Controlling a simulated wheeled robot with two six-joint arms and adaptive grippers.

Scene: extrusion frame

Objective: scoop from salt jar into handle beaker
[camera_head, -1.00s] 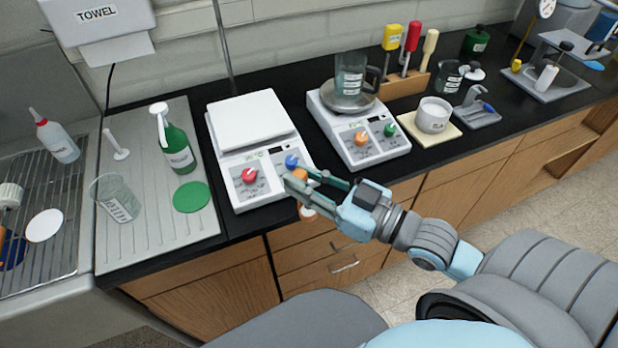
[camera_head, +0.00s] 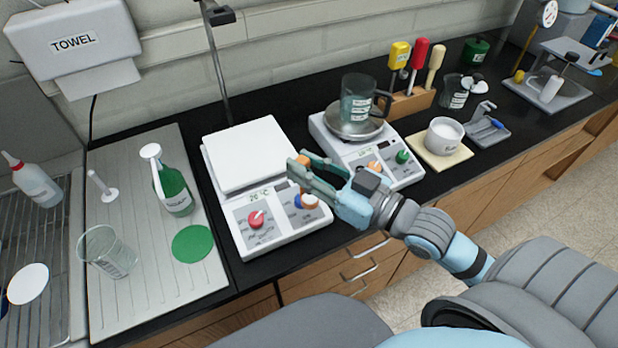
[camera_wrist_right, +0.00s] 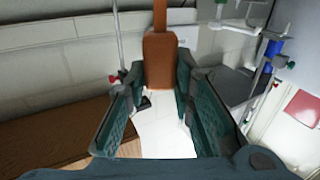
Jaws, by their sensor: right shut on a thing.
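My right gripper (camera_head: 305,170) is shut on an orange-brown scoop, above the front right of the left hotplate. Its handle (camera_wrist_right: 160,62) stands between the fingers in the right wrist view. Its small pale end (camera_head: 310,202) shows below the fingers; I cannot tell whether it holds anything. The handle beaker (camera_head: 355,108), clear with a dark handle, stands on the round metal plate of the right-hand device. A white open jar with white contents, likely the salt jar (camera_head: 444,137), stands on a yellow pad, right of the gripper and apart from it. My left gripper is not in view.
The left hotplate (camera_head: 243,150) has a bare white top. A tool block (camera_head: 410,103) with yellow, red and cream handles stands behind. A dark beaker (camera_head: 454,92) and grey holder (camera_head: 489,125) are near the jar. A green bottle (camera_head: 174,190) and empty beaker (camera_head: 107,252) stand left.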

